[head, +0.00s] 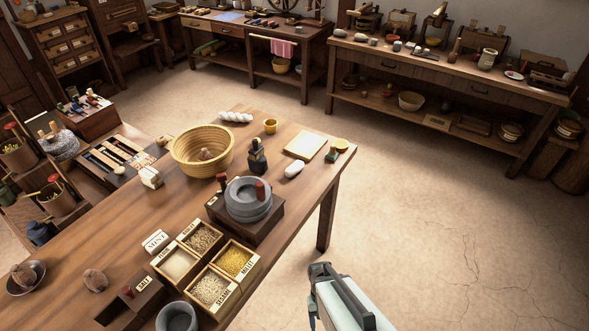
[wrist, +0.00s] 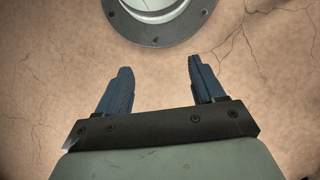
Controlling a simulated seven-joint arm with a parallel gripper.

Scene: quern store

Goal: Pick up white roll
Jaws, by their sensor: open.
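A smooth white oval roll (head: 294,170) lies on the wooden table (head: 120,233) near its right end, just in front of a pale yellow board or block. A longer white, lumpy, braided-looking piece (head: 235,117) lies at the table's far edge. My gripper (wrist: 157,67) is open and empty, its two dark fingers spread apart over bare floor in the wrist view. In the head view my arm shows at the bottom, off the table's right side, well apart from the roll. The roll is not in the wrist view.
A dark bottle-like object (head: 257,157), a wicker basket (head: 203,150) and a grey stone quern (head: 248,200) stand left of the roll. Grain boxes (head: 237,262) stand nearer. Floor right of the table is clear.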

